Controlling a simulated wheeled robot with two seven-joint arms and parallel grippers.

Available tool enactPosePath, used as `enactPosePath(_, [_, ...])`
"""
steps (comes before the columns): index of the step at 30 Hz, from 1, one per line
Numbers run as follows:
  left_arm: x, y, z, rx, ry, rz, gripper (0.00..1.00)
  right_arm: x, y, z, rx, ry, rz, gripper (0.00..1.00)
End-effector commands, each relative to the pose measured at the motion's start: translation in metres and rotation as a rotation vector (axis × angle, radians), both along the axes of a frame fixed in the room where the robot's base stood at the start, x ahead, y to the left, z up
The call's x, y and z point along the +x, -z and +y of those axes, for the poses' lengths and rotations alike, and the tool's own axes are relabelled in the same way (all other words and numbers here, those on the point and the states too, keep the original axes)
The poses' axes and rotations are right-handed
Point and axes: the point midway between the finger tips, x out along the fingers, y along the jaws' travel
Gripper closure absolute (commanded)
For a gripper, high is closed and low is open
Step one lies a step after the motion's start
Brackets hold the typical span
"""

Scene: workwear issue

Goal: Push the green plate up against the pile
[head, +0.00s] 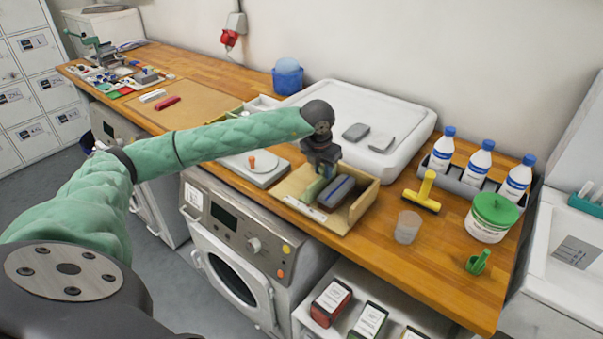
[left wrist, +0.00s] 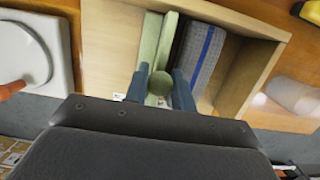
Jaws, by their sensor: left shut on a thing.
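An open-topped wooden box (head: 361,205) stands on the counter; its wall also shows in the left wrist view (left wrist: 256,75). In it, the light green plate (left wrist: 149,42) stands on edge with a round green knob at its near end. The pile (left wrist: 203,58), grey-blue folded cloth with a blue stripe, lies right of the plate. A narrow gap shows between them in the left wrist view. My left gripper (left wrist: 159,88) is shut on the plate's knob. In the head view, my left gripper (head: 324,172) partly hides the plate. My right gripper is not in view.
A white scale (head: 243,169) with an orange knob stands left of the box. The box sits close to the counter's front edge.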

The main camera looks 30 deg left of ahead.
Motion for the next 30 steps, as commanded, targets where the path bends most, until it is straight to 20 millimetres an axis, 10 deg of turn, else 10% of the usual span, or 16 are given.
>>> enactPosePath(30, [-0.004, 0.001, -0.058, -0.002, 0.001, 0.000, 0.86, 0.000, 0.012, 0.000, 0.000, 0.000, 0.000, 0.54])
